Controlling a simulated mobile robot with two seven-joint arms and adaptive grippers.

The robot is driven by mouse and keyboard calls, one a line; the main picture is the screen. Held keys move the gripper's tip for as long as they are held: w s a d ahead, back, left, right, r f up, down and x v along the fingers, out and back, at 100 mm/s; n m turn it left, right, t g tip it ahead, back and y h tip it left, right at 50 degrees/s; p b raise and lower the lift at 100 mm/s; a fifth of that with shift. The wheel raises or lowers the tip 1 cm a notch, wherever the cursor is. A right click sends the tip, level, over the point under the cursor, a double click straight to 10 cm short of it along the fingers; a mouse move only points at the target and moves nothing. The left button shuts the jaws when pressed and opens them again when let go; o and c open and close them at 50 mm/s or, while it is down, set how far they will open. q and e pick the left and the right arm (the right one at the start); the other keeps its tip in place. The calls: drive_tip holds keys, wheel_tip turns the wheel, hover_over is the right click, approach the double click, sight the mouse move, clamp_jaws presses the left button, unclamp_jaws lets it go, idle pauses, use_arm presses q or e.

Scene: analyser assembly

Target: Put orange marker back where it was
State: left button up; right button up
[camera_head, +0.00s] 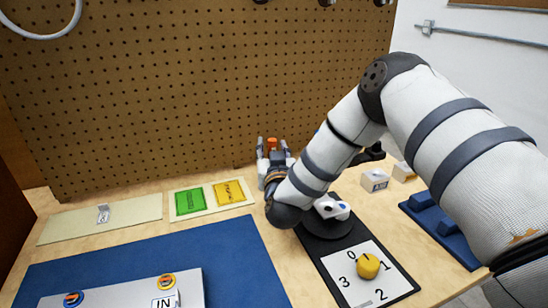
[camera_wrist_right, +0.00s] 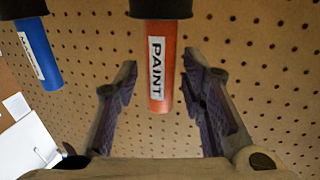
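The orange marker (camera_wrist_right: 162,75), labelled PAINT and with a black end, shows large in the right wrist view. In the head view its orange top (camera_head: 271,143) shows at the back of the table, by the pegboard. My right gripper (camera_wrist_right: 158,64) is open, with one finger on each side of the marker in the picture. I see a gap at the left finger; the right finger looks close, but contact cannot be told. My left gripper is not in view.
A blue marker (camera_wrist_right: 38,52) hangs left of the orange one in the wrist view. The pegboard (camera_head: 180,80) stands behind. A black board with a yellow knob (camera_head: 368,265), a blue mat (camera_head: 225,262) and green and yellow cards (camera_head: 189,201) lie on the table.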

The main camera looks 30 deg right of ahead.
drive_tip(key=p+v, duration=0.1)
drive_tip(key=v, duration=1.1)
